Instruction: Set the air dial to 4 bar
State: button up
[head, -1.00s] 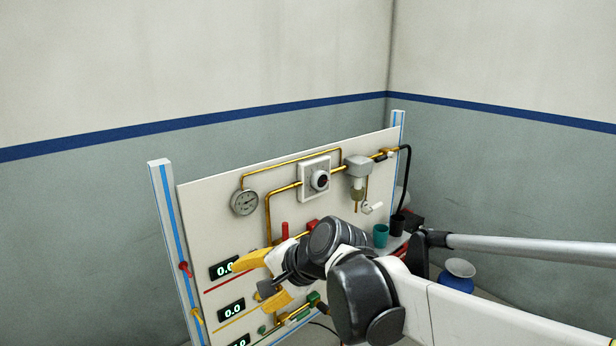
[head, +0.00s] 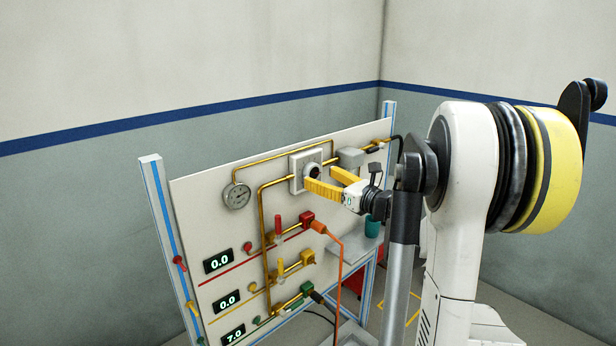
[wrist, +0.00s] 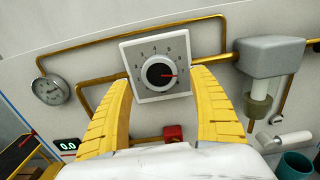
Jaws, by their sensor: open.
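The air dial is a round black knob (wrist: 160,74) with a red pointer on a square white plate (wrist: 151,48) marked with numbers. In the wrist view the pointer points right, close to the 7. In the head view the dial (head: 312,170) is partly behind my fingers. My gripper (head: 322,178) is open, its yellow fingers reaching toward the panel at the dial. In the wrist view one finger stands on each side below the knob, with a gap to it; I cannot tell how far the tips are from the panel.
A round pressure gauge (head: 236,195) is left of the dial, joined by brass pipes. A grey filter unit (wrist: 270,56) sits close on the right. Red, yellow and green valves and digital displays (head: 218,262) are lower on the panel. A teal cup (head: 372,226) stands at the right.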

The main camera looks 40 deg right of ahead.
aim_at(315, 175)
jog(key=w, duration=0.2)
jog(key=w+b, duration=0.1)
jog(key=w, duration=0.2)
jog(key=shift+a, duration=0.2)
jog(key=c, duration=1.2)
